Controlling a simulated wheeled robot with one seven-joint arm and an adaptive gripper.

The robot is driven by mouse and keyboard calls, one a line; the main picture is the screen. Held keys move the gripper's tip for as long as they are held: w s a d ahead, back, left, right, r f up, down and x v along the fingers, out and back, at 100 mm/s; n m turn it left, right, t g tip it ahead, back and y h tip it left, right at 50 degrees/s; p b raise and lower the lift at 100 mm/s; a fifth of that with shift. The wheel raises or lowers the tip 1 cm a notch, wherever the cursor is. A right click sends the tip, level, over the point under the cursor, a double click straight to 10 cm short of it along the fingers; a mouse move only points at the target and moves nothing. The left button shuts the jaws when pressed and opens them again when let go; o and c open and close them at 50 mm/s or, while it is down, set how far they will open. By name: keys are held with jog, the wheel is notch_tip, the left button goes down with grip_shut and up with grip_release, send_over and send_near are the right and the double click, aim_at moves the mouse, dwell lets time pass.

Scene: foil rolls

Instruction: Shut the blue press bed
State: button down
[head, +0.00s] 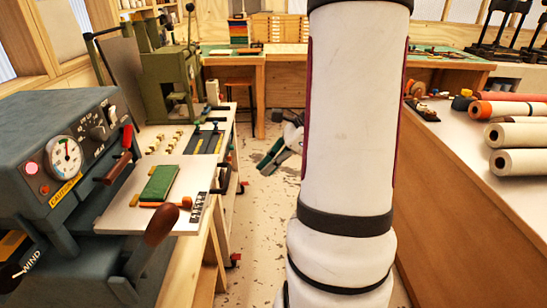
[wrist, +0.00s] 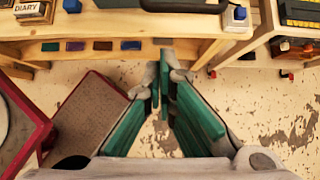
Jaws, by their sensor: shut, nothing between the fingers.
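The blue-grey press (head: 60,130) stands at the left in the head view, with a round gauge and a red lever on its front. Its pale flat bed (head: 118,218) sticks out to the right of the body. A brown knob on a lever (head: 161,223) stands in front of the bed. My gripper (head: 294,140), partly hidden by my arm, is right of the bed and apart from it. In the wrist view its green fingers (wrist: 164,85) are shut and empty above the floor.
A bench with rolls (head: 515,135) stands at the right. A green press (head: 165,85) and a cart (head: 185,140) are behind the bed. The wrist view shows a wooden bench (wrist: 180,25) ahead and a red-rimmed box-like thing (wrist: 90,115) at left. The floor between the benches is open.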

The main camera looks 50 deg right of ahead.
aim_at(156, 177)
jog(key=w+a+f, duration=0.4)
jog(key=w, duration=0.1)
jog(key=shift+w+f, duration=0.15)
jog(key=shift+a, duration=0.15)
jog(key=w+a, duration=0.4)
jog(key=w, duration=0.2)
jog(key=w+a+b, duration=0.1)
jog(key=w+a, duration=0.4)
jog(key=w, duration=0.1)
jog(key=w+a+b, duration=0.1)
jog(key=w+a, duration=0.4)
jog(key=w, duration=0.1)
jog(key=shift+s+d, duration=0.1)
